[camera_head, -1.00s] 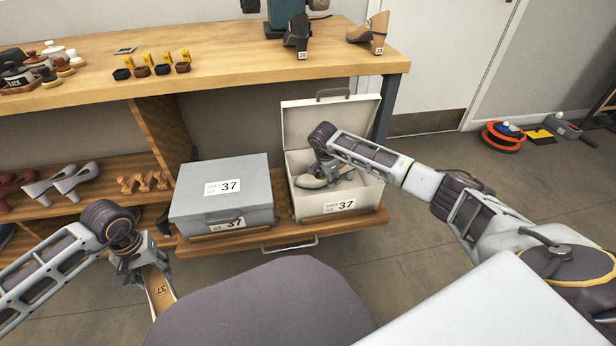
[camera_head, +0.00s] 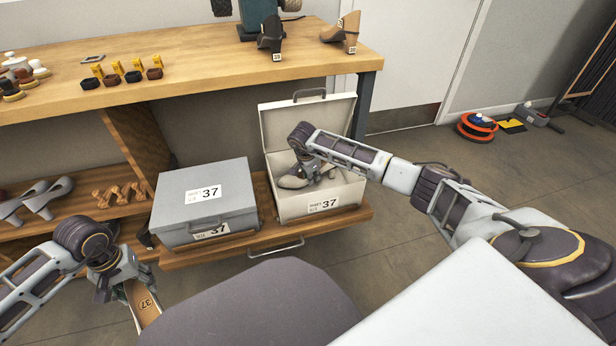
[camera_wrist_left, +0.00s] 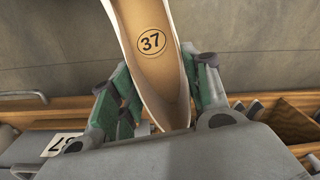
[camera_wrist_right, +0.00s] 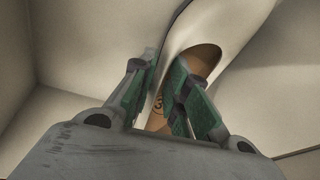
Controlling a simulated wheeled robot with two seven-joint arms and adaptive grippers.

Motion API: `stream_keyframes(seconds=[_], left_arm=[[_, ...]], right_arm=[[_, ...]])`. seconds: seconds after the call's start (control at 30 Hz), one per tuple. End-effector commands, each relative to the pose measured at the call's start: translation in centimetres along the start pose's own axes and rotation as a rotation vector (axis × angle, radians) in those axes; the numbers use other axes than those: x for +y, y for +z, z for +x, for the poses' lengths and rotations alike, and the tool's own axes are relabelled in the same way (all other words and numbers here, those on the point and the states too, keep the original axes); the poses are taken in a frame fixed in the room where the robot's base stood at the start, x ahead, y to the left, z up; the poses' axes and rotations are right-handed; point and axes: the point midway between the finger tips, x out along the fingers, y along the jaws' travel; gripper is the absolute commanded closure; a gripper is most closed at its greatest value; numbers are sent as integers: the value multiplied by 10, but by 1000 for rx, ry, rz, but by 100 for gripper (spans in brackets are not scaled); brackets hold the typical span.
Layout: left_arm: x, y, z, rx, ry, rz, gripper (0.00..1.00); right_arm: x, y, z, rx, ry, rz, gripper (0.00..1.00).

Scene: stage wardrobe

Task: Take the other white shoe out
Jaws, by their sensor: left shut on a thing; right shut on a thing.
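The open white box (camera_head: 333,202) marked 37 sits on the pulled-out shelf with its lid raised. A white shoe (camera_head: 291,182) lies inside it; in the right wrist view this shoe (camera_wrist_right: 232,40) shows a tan insole. My right gripper (camera_head: 309,178) is down in the box; its fingers (camera_wrist_right: 165,95) are shut on the shoe's side wall. My left gripper (camera_head: 123,291) is outside the box at the lower left, shut on another white shoe (camera_head: 143,300). In the left wrist view, that shoe (camera_wrist_left: 152,70) shows a 37 on its insole, between the green-padded fingers (camera_wrist_left: 160,95).
A closed grey box (camera_head: 235,180) marked 37 stands left of the open box on the same shelf (camera_head: 195,254). The wooden workbench (camera_head: 200,85) overhangs behind. Grey heels (camera_head: 40,200) stand on the lower rack at left.

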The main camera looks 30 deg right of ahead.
Motion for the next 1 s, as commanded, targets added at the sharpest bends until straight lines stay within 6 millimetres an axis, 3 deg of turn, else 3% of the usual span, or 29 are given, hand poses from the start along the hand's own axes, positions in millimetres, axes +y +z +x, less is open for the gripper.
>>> stream_keyframes(seconds=[0.33, 0.6, 1.0], left_arm=[[0, 0, -2, 0, 0, 0, 80], [0, 0, -12, 1, 0, 0, 80], [-1, 0, -31, 1, 0, 0, 80]], right_arm=[[2, 0, 0, 0, 5, -1, 100], [-1, -4, -12, 1, 4, -1, 100], [35, 4, -20, 1, 2, -1, 100]])
